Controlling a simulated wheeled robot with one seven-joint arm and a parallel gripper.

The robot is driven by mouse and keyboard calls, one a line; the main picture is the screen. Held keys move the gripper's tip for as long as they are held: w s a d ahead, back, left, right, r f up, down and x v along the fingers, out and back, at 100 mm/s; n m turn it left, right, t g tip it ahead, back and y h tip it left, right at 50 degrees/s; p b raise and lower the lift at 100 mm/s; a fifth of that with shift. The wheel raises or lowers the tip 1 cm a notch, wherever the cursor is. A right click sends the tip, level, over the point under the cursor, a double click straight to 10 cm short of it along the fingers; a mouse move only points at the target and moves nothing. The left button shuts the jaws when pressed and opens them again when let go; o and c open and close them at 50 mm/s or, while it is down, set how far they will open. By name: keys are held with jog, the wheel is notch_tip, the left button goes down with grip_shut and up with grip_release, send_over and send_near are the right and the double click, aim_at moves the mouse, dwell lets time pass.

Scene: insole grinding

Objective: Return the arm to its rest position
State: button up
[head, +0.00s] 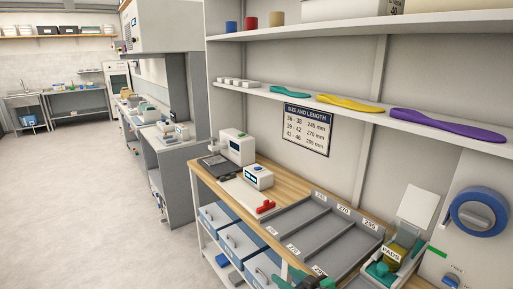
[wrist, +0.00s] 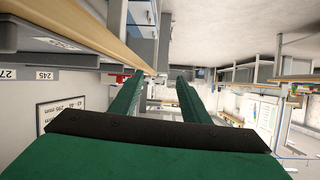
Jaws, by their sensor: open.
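My gripper (wrist: 160,80) shows in the wrist view as two long green fingers, standing apart with nothing between them. A dark bar and a green body fill the bottom of that view. In the head view, dark green parts that look like my gripper (head: 305,281) show at the bottom edge, in front of the grey sorting tray (head: 318,232). Most of my arm is out of the head view.
The wooden workbench (head: 222,196) carries the tray, a red object (head: 265,206) and small white machines (head: 258,177). A shelf above holds green (head: 290,91), yellow (head: 350,104) and purple (head: 445,123) insoles. A blue-wheeled grinder (head: 478,212) stands at right. The left floor is clear.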

jog(key=s+a+f+m+t+h, duration=0.1)
jog(key=s+a+f+m+h, duration=0.2)
jog(key=s+f, duration=0.7)
jog(key=s+a+f+m+h, duration=0.2)
jog(key=s+f+m+h, duration=0.1)
jog(key=s+f, duration=0.7)
jog(key=s+a+r+t+h, duration=0.1)
jog(key=s+a+r+h, duration=0.1)
jog(key=s, duration=1.4)
jog(key=s+a+r+t+y, duration=0.1)
jog(key=s+a+r+t, duration=0.1)
jog(key=s+r, duration=0.7)
jog(key=v, duration=0.2)
jog(key=shift+s+a, duration=0.3)
jog(key=shift+s, duration=0.1)
jog(key=shift+w+r, duration=0.1)
jog(key=shift+r, duration=0.05)
jog(key=shift+c, duration=0.7)
